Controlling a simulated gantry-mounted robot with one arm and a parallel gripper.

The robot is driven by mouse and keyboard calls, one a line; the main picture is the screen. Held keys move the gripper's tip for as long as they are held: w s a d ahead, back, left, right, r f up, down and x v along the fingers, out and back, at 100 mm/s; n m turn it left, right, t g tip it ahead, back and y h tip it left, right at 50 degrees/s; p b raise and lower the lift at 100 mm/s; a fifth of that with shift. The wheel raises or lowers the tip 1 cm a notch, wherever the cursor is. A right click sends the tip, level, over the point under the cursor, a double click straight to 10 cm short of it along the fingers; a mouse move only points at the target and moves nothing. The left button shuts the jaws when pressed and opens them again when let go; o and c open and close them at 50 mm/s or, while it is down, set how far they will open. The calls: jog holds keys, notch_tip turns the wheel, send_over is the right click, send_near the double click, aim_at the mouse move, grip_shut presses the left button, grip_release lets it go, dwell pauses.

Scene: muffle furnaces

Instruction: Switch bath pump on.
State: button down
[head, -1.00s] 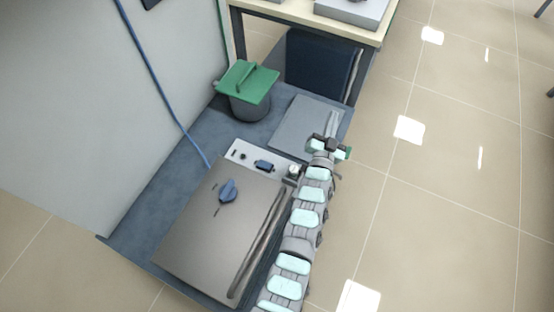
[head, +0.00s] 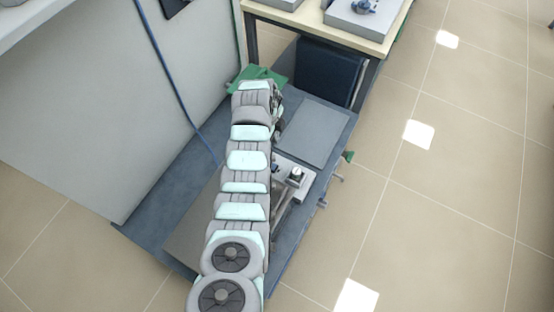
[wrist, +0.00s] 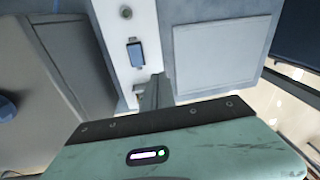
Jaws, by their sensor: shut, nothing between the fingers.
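The bath has a pale control panel; its right end (head: 300,192) with a round knob (head: 296,175) shows in the head view. In the wrist view, the panel (wrist: 136,28) carries a blue rocker switch (wrist: 136,54) and a small round indicator (wrist: 126,12). My gripper (wrist: 157,80) is shut and empty, its fingertips just right of and below the switch in that picture, at the panel's edge. I cannot tell whether they touch anything.
The grey bath lid with a blue knob (wrist: 7,107) lies left in the wrist view. A flat grey plate (head: 312,132) lies beyond the panel. A blue cable (head: 172,75) runs along the wall. Open floor lies right.

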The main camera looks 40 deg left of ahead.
aim_at(274, 166)
jog(key=shift+m+g+h, duration=0.5)
jog(key=shift+g, duration=0.1)
jog(key=s+r, duration=0.1)
jog(key=s, duration=0.1)
jog(key=s+r, duration=0.1)
jog(key=shift+s+d, duration=0.1)
jog(key=shift+s, duration=0.3)
jog(key=f+b, duration=0.2)
jog(key=f, duration=0.2)
jog(key=d+f+b, duration=0.1)
jog(key=f+b, duration=0.1)
jog(key=f, duration=0.3)
jog(key=f+b, duration=0.2)
jog(key=f, duration=0.2)
jog(key=shift+w+d+f+b, duration=0.3)
jog(key=shift+d+f, duration=0.1)
